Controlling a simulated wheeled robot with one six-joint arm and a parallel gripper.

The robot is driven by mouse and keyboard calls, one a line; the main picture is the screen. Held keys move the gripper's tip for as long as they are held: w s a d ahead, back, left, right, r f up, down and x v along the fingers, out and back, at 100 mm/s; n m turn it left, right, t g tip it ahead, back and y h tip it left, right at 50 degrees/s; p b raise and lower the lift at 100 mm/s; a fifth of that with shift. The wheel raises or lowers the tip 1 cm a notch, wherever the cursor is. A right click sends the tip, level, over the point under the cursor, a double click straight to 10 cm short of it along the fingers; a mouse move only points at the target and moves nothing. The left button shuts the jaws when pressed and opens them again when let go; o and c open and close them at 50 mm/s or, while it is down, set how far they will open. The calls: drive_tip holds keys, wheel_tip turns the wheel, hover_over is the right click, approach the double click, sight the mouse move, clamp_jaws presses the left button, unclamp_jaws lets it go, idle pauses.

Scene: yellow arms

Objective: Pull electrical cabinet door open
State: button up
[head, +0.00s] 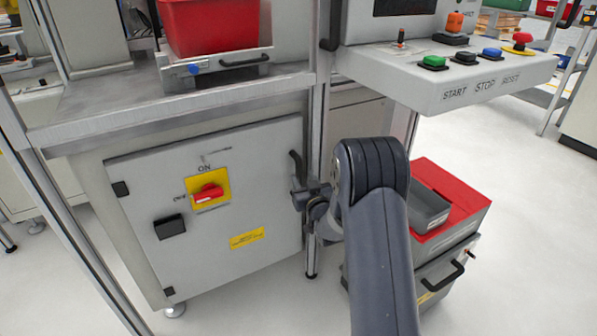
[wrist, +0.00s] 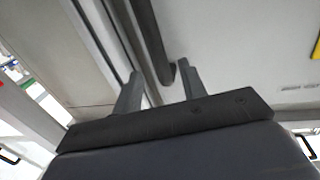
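The electrical cabinet door (head: 225,255) is a grey panel below the worktop and looks shut. It carries a red rotary switch (head: 208,193) on a yellow plate. Its dark handle (head: 295,163) is a vertical bar at the door's right edge. My gripper (head: 299,197) is at the lower part of this handle. In the wrist view the handle (wrist: 149,38) runs down between the two fingers of my gripper (wrist: 158,80). The fingers stand apart, with a gap on the left; the handle's lower end is close to the right finger. Whether it touches is unclear.
A metal post (head: 318,110) stands just right of the handle. A control panel (head: 450,80) with buttons juts out at upper right. A red-topped cart (head: 465,205) with a grey bin stands right of my arm. The floor (head: 535,240) at right is clear.

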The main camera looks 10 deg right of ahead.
sight(300, 171)
drive_tip(key=shift+w+a+b, duration=0.2)
drive_tip(key=shift+w, duration=1.2)
drive_tip(key=shift+w+a+b, duration=0.15)
drive_tip(key=shift+w, duration=1.25)
drive_tip(key=shift+c, duration=0.3)
clamp_jaws()
